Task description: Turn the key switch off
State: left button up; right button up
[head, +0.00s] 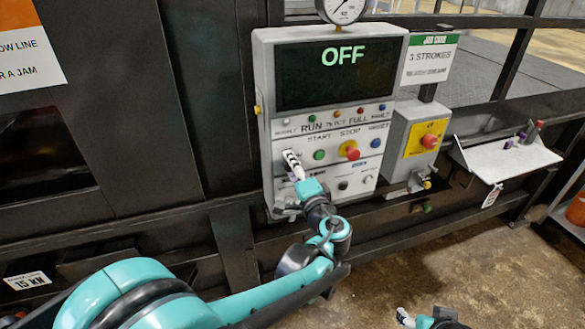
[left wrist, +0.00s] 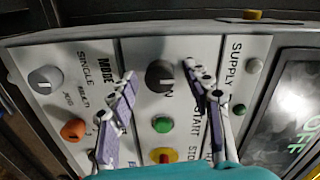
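A grey control panel (head: 262,150) stands in the middle of the head view, and its dark display (head: 335,72) reads OFF in green letters. In the left wrist view a round black switch knob (left wrist: 160,76), which looks like the key switch, sits on the panel with a partly hidden label below it. My left gripper (left wrist: 158,72) is open, with one finger on each side of the knob; I cannot tell whether they touch it. In the head view my left gripper (head: 291,160) hides the knob. My right gripper (head: 405,317) is at the bottom edge, its opening unclear.
Near the fingers are a green button (head: 319,155), a red stop button (head: 352,154) on yellow and a blue button (head: 376,143). A grey mode knob (left wrist: 45,79) and an orange button (left wrist: 73,130) lie to the left in the wrist view. A shelf (head: 510,160) juts out at right.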

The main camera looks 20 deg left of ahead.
pick_arm(q)
jog(key=v, duration=1.2)
jog(key=s+a+f+n+g+h+b, duration=0.1)
jog(key=s+a+f+n+g+b, duration=0.15)
jog(key=a+f+g+b, duration=0.6)
jog(key=s+f+n+h+b, duration=0.3)
jog(key=s+f, duration=0.3)
jog(key=f, duration=0.5)
jog(key=s+d+f+n+t+h+b, duration=0.1)
jog(key=s+f+n+h+b, duration=0.2)
jog(key=s+f+h, duration=0.3)
notch_tip(320, 180, down, 5)
jog(key=shift+s+d+r+b, duration=0.1)
jog(key=shift+s+d+b, duration=0.1)
jog(key=shift+s+b, duration=0.55)
jog(key=shift+n, duration=0.25)
